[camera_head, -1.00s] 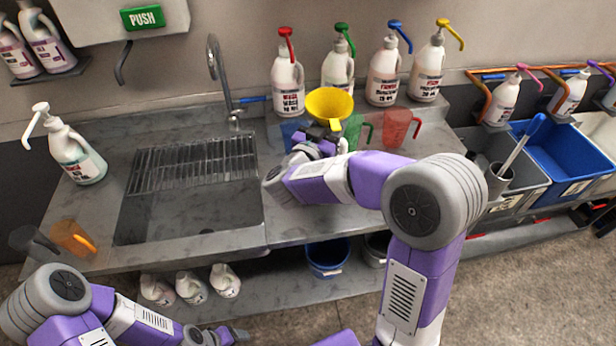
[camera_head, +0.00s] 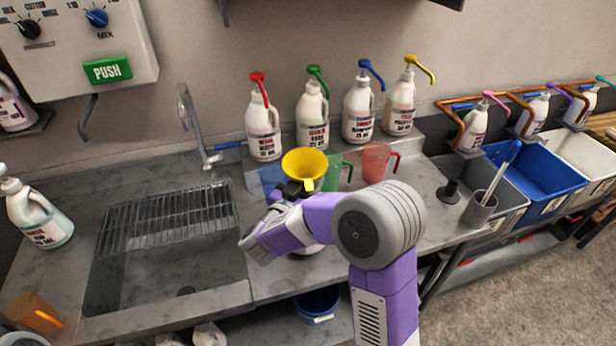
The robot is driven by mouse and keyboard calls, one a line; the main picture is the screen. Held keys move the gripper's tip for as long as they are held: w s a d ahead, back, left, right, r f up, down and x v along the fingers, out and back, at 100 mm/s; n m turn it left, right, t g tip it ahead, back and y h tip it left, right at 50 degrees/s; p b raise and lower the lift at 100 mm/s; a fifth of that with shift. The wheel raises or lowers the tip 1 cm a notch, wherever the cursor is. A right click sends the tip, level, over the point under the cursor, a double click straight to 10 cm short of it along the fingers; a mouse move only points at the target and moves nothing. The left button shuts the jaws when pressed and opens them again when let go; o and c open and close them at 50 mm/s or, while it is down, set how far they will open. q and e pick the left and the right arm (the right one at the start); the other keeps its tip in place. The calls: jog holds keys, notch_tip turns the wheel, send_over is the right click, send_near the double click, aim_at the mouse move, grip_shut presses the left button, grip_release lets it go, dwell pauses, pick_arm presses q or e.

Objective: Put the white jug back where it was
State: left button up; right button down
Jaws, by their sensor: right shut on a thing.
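My right gripper (camera_head: 292,190) reaches in over the counter right of the sink, shut just below a yellow funnel (camera_head: 304,162). A white jug seems to stand under the funnel, mostly hidden behind my forearm; a pale rounded bottom edge (camera_head: 308,251) shows below the arm. The fingers appear closed at the jug's neck, but the contact is hidden. I cannot tell whether the jug touches the counter. Another white jug with a white pump (camera_head: 40,212) stands left of the sink. My left gripper is out of view.
Blue, green (camera_head: 336,172) and red (camera_head: 377,162) measuring jugs stand behind the gripper. White bottles with red (camera_head: 263,135), green, blue and yellow pumps line the back ledge. The sink (camera_head: 165,250) with its rack lies left.

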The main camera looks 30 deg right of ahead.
jog(key=shift+w+f, duration=0.1)
jog(key=shift+f, duration=1.1)
jog(key=shift+f+b, duration=0.15)
jog(key=shift+b, duration=0.2)
jog(key=c, duration=0.6)
grip_release()
jog(key=shift+f, duration=0.1)
jog(key=shift+a+r, duration=0.2)
jog(key=v, duration=1.1)
jog(key=shift+s+a, duration=0.3)
